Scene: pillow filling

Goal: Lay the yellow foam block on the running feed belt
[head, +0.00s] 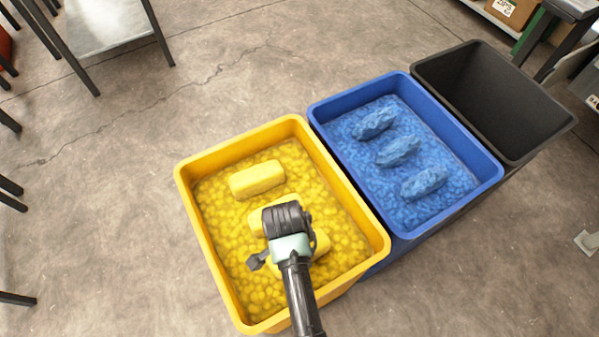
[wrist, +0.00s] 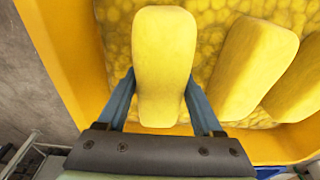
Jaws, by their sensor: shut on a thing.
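A yellow foam block (wrist: 163,50) sits between the two blue-grey fingers of my gripper (wrist: 161,95), which is shut on its sides. Two more yellow blocks (wrist: 252,65) lie to the right of it in the wrist view. In the head view my gripper is over the yellow bin (head: 215,250), pointing down, and the arm hides its fingertips. One yellow block (head: 257,180) lies clear at the far side of the bin; others show partly around the gripper. I cannot tell whether the held block is lifted off the yellow pieces. No feed belt is in view.
A blue bin (head: 316,108) with several blue lumps stands right of the yellow bin. A dark, seemingly empty bin (head: 490,95) is beyond it. A metal table (head: 105,25) stands at the upper left. The concrete floor left of the bins is open.

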